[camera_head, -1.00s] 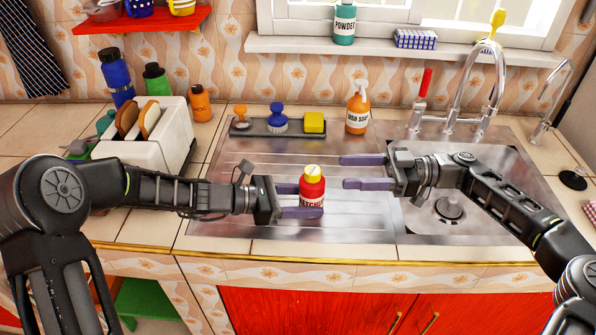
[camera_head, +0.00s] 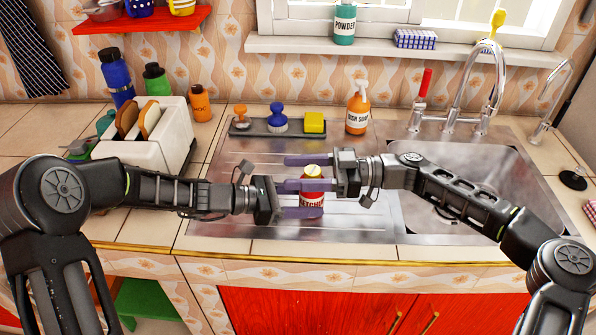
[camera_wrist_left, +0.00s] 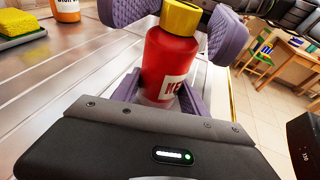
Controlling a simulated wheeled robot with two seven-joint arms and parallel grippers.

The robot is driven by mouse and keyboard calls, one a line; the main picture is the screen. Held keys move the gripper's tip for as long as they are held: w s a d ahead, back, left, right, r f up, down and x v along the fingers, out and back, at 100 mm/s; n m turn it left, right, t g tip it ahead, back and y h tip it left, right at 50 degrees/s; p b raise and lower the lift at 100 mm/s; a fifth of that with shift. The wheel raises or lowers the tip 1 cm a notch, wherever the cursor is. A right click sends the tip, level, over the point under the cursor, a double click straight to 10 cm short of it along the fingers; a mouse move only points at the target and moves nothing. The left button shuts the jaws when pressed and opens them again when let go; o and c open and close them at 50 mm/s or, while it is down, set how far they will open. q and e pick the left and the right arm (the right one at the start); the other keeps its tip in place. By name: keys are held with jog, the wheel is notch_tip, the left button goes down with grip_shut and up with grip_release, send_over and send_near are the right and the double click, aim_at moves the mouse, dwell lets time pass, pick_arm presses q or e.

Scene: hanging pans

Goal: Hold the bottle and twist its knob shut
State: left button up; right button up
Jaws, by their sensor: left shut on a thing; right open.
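The red ketchup bottle (camera_head: 312,198) stands upright on the sink's drainboard. Its yellow knob (camera_head: 312,170) is on top. My left gripper (camera_head: 312,202) is shut on the bottle's body from the left; in the left wrist view its purple fingers flank the red bottle (camera_wrist_left: 172,62). My right gripper (camera_head: 287,173) comes from the right at the height of the knob. It is open, with one finger behind the knob and one in front of it.
A dark tray (camera_head: 263,131) with brushes and a yellow sponge (camera_head: 314,122) lies behind the bottle. An orange dish soap bottle (camera_head: 357,112) stands behind to the right. The sink basin (camera_head: 490,175) is at the right, and a white toaster (camera_head: 150,150) is at the left.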

jog(key=shift+c, duration=0.4)
grip_shut()
